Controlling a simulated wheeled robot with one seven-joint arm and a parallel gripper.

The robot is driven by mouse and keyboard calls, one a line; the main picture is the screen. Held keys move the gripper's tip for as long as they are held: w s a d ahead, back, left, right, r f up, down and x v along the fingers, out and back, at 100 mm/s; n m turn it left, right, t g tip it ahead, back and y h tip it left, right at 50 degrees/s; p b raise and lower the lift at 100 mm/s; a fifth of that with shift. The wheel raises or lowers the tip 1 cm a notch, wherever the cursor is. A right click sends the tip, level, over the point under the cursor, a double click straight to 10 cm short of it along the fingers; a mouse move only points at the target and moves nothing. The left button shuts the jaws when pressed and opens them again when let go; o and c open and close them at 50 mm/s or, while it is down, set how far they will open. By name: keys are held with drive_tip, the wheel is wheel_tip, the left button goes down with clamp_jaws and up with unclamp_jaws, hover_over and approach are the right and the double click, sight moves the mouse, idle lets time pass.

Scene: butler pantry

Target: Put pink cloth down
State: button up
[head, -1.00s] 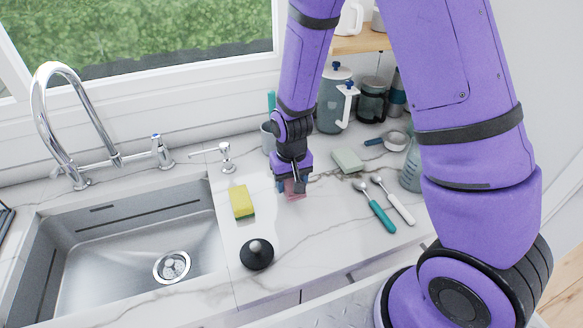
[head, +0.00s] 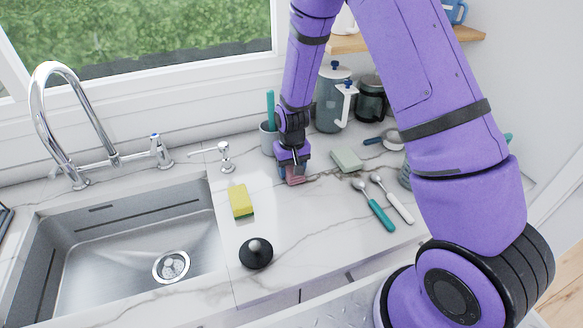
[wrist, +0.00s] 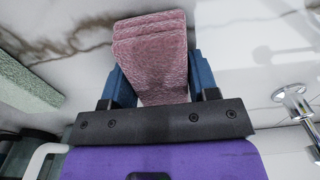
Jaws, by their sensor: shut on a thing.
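The pink cloth (wrist: 152,55) is a folded stack of textured layers, held between the two blue fingers of my gripper (wrist: 160,80) in the wrist view. In the head view my gripper (head: 292,172) points down at the marble counter behind the spoons, and the pink cloth (head: 296,180) shows just below the fingers. The cloth is at or very close to the counter top; I cannot tell whether it touches. The fingers are shut on it.
A yellow-green sponge (head: 241,201) lies left of the gripper, and a pale green block (head: 346,160) lies right. Two spoons (head: 378,211) and a black round stopper (head: 256,253) are nearer. A cup (head: 268,139) stands close behind. The sink (head: 120,255) is at left.

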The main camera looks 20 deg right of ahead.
drive_tip(key=o, duration=1.3)
drive_tip(key=shift+f, duration=0.1)
drive_tip(key=shift+c, duration=0.2)
wheel_tip(320, 180, up, 13)
wheel_tip(320, 180, up, 10)
drive_tip(key=t, duration=0.1)
hover_over(292, 166)
drive_tip(key=s+d, duration=0.2)
drive_tip(key=s, duration=0.2)
drive_tip(key=s+d+r+t, duration=0.2)
drive_tip(key=s+r, duration=0.6)
drive_tip(key=s, duration=0.4)
drive_tip(key=s+d+r+t, duration=0.2)
drive_tip(key=s+r, duration=0.6)
drive_tip(key=s, duration=0.5)
drive_tip(key=shift+d+r, duration=0.15)
drive_tip(key=shift+d, duration=0.3)
